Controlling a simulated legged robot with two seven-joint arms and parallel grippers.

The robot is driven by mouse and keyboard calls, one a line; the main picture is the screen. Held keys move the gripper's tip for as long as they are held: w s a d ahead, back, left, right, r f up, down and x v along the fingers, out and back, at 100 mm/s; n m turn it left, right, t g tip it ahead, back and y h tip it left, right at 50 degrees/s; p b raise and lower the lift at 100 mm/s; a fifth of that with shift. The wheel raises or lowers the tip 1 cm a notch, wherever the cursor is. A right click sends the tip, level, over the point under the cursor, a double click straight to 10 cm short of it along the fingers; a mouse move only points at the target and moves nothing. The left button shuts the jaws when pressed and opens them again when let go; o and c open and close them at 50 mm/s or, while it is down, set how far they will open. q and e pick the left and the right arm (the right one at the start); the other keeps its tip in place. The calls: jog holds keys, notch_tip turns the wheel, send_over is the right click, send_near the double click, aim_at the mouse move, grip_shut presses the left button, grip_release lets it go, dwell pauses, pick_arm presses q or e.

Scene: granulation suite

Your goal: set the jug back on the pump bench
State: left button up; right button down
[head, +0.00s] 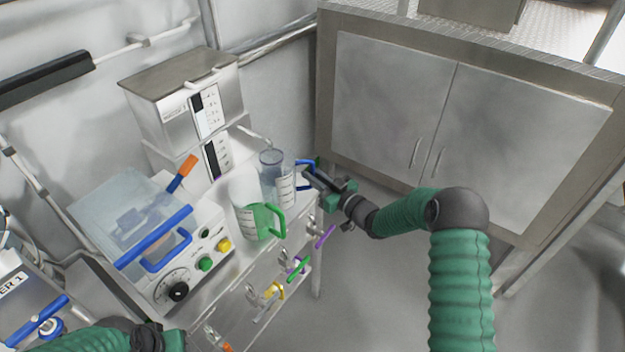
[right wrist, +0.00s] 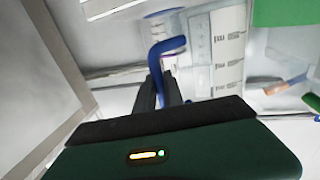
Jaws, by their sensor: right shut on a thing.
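A clear jug with a blue handle (head: 277,180) is upright at the far right end of the pump bench (head: 222,278). Whether its base touches the bench top is hard to tell, as another jug partly covers it. My right gripper (head: 315,177) is shut on the blue handle, from the jug's right side. In the right wrist view the blue handle (right wrist: 168,48) runs down between the dark fingers, with the graduated wall behind. A second jug with a green handle (head: 256,218) stands in front of it on the bench. My left gripper (head: 160,340) is at the bottom left, mostly cut off.
A pump unit (head: 190,110) stands at the back of the bench. A control box with knobs and a clear lid (head: 135,215) fills the left part. Valves with coloured handles (head: 275,290) line the bench front. A steel cabinet (head: 450,110) stands to the right, with open floor before it.

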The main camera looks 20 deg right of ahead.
jog(key=shift+f, duration=0.6)
jog(key=shift+d, duration=0.1)
jog(key=c, duration=1.4)
grip_release()
jog(key=shift+d+f, duration=0.1)
jog(key=shift+d, duration=0.2)
jog(key=shift+c, duration=0.2)
jog(key=shift+a, duration=0.1)
